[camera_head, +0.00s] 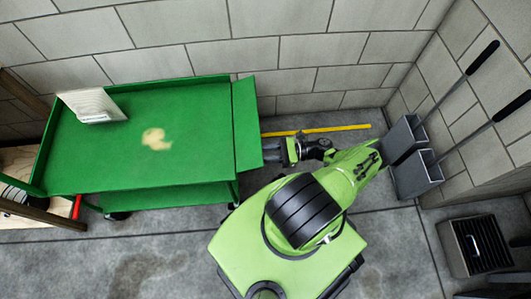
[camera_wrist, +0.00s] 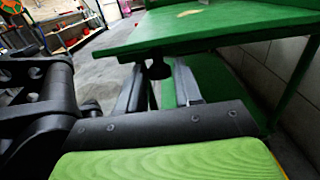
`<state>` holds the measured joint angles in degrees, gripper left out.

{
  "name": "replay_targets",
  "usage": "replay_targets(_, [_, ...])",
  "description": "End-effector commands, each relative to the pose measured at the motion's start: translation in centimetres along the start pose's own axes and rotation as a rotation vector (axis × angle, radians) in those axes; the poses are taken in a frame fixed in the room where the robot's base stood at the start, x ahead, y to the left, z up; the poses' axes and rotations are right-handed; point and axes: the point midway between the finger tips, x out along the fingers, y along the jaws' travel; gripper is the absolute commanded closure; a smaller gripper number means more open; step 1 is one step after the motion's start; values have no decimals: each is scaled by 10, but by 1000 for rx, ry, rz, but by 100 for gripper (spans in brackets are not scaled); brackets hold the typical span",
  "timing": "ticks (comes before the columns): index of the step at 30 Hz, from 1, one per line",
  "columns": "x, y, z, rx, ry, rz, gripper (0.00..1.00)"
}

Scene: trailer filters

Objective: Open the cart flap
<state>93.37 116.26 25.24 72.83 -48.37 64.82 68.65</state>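A green cart (camera_head: 150,170) stands against the back wall. Its flap (camera_head: 247,123) is a narrow green panel along the right end of the top; it looks roughly in line with the top, though its exact tilt is hard to tell. My gripper (camera_head: 268,152) is just right of the flap, near its front half. In the wrist view, my gripper's two fingers (camera_wrist: 158,90) are spread apart, below the green edge of the cart (camera_wrist: 215,32). A dark round part (camera_wrist: 158,69) shows between them under that edge; I cannot tell whether anything touches it.
A white wedge-shaped object (camera_head: 93,106) and a pale yellow patch (camera_head: 157,139) are on the cart top. A yellow strip (camera_head: 318,130) lies along the back wall. Long-handled dustpans (camera_head: 413,170) lean at the right wall. A dark box (camera_head: 474,245) stands lower right. Floor before the cart is free.

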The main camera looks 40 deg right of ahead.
Motion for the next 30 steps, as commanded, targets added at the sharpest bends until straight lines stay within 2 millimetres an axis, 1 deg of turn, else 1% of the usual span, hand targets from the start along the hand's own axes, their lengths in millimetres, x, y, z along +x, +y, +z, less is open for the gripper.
replay_targets(1, [0, 0, 0, 0, 0, 0, 57])
replay_targets(3, [0, 0, 0, 0, 0, 0, 48])
replay_targets(14, [0, 0, 0, 0, 0, 1, 48])
replay_targets(17, [-5, 0, 0, 0, 1, -1, 48])
replay_targets(20, [-23, -1, 0, -3, 1, -6, 48])
replay_targets(24, [-60, -1, 0, -2, 2, -6, 48])
replay_targets(30, [-98, -1, 0, -2, 5, -2, 48])
